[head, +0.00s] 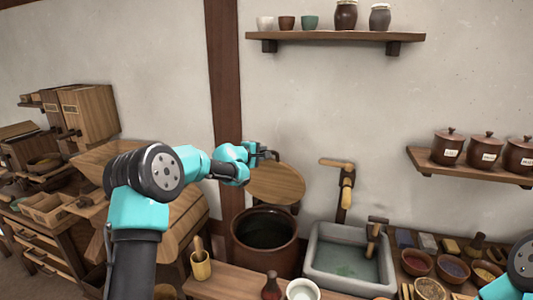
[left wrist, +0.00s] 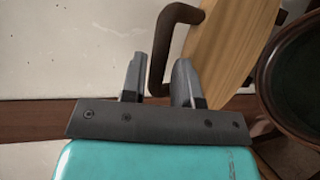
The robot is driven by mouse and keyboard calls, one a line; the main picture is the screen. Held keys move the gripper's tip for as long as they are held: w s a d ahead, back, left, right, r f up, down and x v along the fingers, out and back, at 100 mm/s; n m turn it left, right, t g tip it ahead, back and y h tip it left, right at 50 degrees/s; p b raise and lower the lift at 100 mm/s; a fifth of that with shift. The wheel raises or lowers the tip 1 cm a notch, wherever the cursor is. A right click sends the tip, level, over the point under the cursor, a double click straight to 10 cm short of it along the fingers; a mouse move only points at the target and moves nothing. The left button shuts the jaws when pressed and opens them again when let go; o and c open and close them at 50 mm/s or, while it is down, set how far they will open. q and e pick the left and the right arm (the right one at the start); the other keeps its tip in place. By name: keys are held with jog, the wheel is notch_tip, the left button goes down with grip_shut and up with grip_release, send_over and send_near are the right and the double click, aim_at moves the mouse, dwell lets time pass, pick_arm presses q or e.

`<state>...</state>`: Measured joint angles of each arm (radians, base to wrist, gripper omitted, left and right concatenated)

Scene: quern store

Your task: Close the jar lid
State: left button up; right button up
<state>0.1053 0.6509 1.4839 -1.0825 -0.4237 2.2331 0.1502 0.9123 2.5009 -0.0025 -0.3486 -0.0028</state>
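The large brown jar (head: 266,244) stands open beside the sink, its dark inside showing. Its round wooden lid (head: 276,184) is tilted up behind the mouth. In the left wrist view the lid (left wrist: 236,45) shows at upper right with a dark bracket handle (left wrist: 172,22), and the jar rim (left wrist: 268,98) is at the right. My left gripper (head: 265,154) is at the lid's upper left edge. In the left wrist view its fingers (left wrist: 160,68) are apart, with the handle's lower part between them; contact is unclear. My right gripper is out of view.
A stone sink (head: 350,262) stands right of the jar, with a wooden pump (head: 345,190) behind. A wall shelf (head: 335,37) with pots is above. The wall between is clear.

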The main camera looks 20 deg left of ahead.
pick_arm(q)
jog(key=shift+x, duration=1.65)
jog(key=shift+c, duration=0.3)
grip_shut()
